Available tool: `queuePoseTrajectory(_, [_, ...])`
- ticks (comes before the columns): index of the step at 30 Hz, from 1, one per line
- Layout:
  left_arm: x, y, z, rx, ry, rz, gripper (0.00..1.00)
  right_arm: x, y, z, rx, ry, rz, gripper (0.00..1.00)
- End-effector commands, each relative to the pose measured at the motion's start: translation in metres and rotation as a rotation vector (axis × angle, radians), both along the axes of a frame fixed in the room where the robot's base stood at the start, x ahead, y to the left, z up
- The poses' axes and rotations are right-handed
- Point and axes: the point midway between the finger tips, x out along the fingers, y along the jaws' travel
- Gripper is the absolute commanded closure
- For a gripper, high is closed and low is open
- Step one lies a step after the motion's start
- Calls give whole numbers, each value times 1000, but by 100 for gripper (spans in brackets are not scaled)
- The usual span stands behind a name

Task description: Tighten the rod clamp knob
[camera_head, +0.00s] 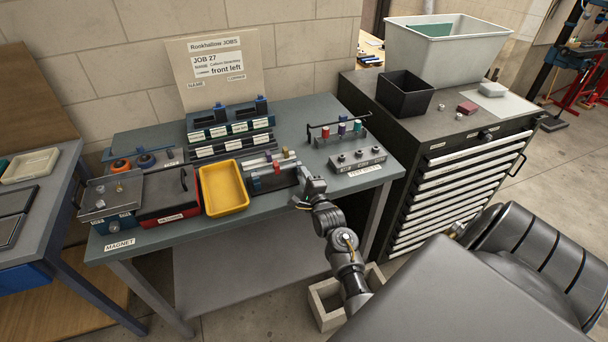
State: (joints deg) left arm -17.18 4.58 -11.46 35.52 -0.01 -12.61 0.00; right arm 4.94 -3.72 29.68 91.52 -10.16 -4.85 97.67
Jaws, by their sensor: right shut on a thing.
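The rod fixture (263,182) stands at the front right of the workbench, beside the yellow tray. My right gripper (302,174) comes in from the front and is at the fixture's right end. It is shut on what appears to be the rod clamp knob, which the fingers hide. How far the knob is turned cannot be seen. My left gripper is not in view.
A yellow tray (222,189), a red box (168,194) and a magnet stand (110,197) are left of the fixture. A labelled grey block (357,160) and a rack with colored pieces (342,128) stand to the right. A job board (214,72) rises behind.

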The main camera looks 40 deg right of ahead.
Motion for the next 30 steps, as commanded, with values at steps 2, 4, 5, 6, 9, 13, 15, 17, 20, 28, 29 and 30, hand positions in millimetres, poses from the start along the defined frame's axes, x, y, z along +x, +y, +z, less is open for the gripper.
queuePoseTrajectory(2, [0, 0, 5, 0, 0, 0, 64, 0, 0, 0, 57, -15, -1, 100])
queuePoseTrajectory(4, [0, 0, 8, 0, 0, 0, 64, 0, 1, 0, 102, -30, -1, 100])
queuePoseTrajectory(5, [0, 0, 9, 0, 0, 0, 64, 0, 0, 0, 120, -36, -1, 100])
queuePoseTrajectory(6, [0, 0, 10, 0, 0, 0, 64, 0, 0, 0, 141, -44, -1, 100])
queuePoseTrajectory(9, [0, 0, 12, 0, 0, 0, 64, -1, 0, 0, 187, -61, -1, 100])
queuePoseTrajectory(13, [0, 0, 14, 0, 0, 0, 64, -1, 0, -1, 233, -77, -1, 100])
queuePoseTrajectory(15, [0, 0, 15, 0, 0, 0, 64, -1, 1, -2, 249, -81, -1, 100])
queuePoseTrajectory(17, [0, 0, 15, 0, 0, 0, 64, -1, 1, -2, 260, -84, 0, 100])
queuePoseTrajectory(20, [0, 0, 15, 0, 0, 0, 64, -1, 1, -2, 271, -88, 0, 100])
queuePoseTrajectory(28, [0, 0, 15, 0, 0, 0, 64, -1, 1, -3, 275, -89, 0, 100])
queuePoseTrajectory(29, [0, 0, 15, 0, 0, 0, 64, -1, 1, -3, 275, -88, 0, 100])
queuePoseTrajectory(30, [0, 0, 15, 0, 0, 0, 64, -1, 0, -3, 275, -88, 0, 100])
